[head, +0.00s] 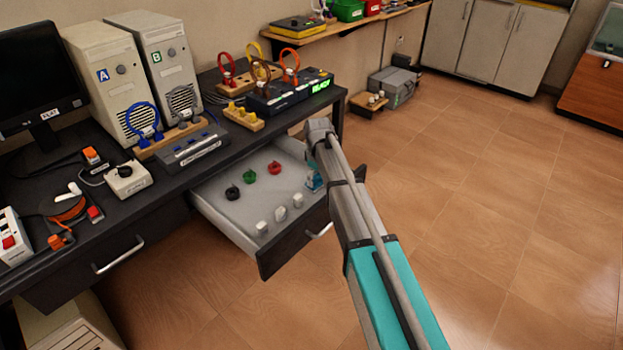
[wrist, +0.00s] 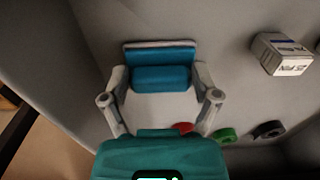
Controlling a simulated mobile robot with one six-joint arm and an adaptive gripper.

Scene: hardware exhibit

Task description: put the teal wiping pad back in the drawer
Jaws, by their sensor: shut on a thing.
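The teal wiping pad (wrist: 160,77) is a small teal block with a pale strip along its far edge. In the wrist view it sits between the two grey fingers of my gripper (wrist: 160,82), which is shut on it. Behind it is the light grey inside of the open drawer (head: 220,208). In the head view my gripper (head: 314,184) is at the drawer's right side, mostly hidden by my arm. The pad cannot be told apart there. I cannot tell whether the pad touches the drawer floor.
The drawer holds a black piece (head: 232,193), a green piece (head: 249,176), a red piece (head: 275,168) and several small white blocks (head: 280,214). The desk (head: 190,180) above carries computers, cable stands and small devices. The tiled floor at right is clear.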

